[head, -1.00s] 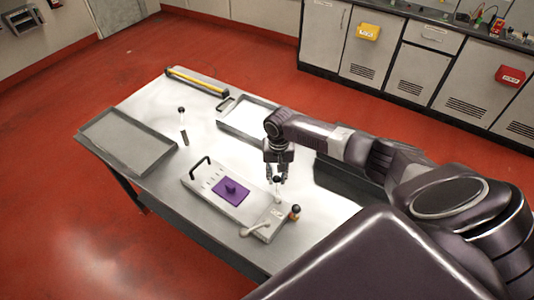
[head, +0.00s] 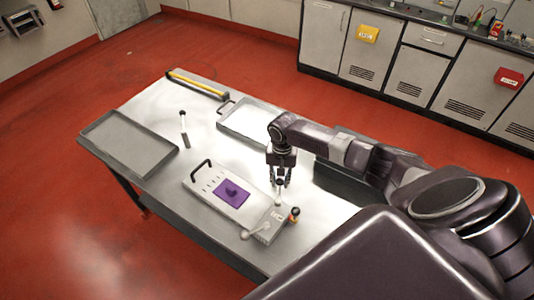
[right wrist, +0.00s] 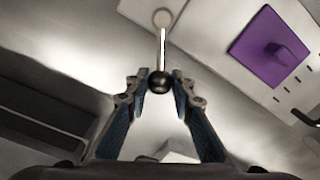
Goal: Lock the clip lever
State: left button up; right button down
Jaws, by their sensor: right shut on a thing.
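The pale board (head: 207,198) lies on the table with a purple block (head: 231,192) on it and a black handle at its far left end. A thin lever with a black ball knob (right wrist: 159,82) stands beside the board; I take it as the clip lever. My right gripper (head: 280,182) points down over it at the board's right edge. In the right wrist view, my right gripper (right wrist: 160,84) has its fingertips on both sides of the knob, shut on it. The rod runs from the knob to a pale round base (right wrist: 162,17). My left gripper is out of view.
A grey lever (head: 258,232) and an orange-and-black knob (head: 294,214) sit at the board's near end. A grey tray (head: 128,145) is at the left, another tray (head: 250,125) behind, a yellow-barred tool (head: 195,83) at the far edge. Another black-knobbed rod (head: 183,125) stands near the left tray.

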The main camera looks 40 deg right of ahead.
jog(key=shift+s+d+m, duration=0.55)
jog(key=shift+s+m, duration=0.05)
jog(key=shift+m, duration=0.5)
jog(key=shift+s+d+m, duration=0.15)
jog(key=shift+s+m, duration=0.1)
jog(key=shift+m, duration=0.35)
jog(key=c, duration=1.7)
grip_release()
jog(key=shift+r, duration=3.5)
jog(key=shift+f, duration=0.1)
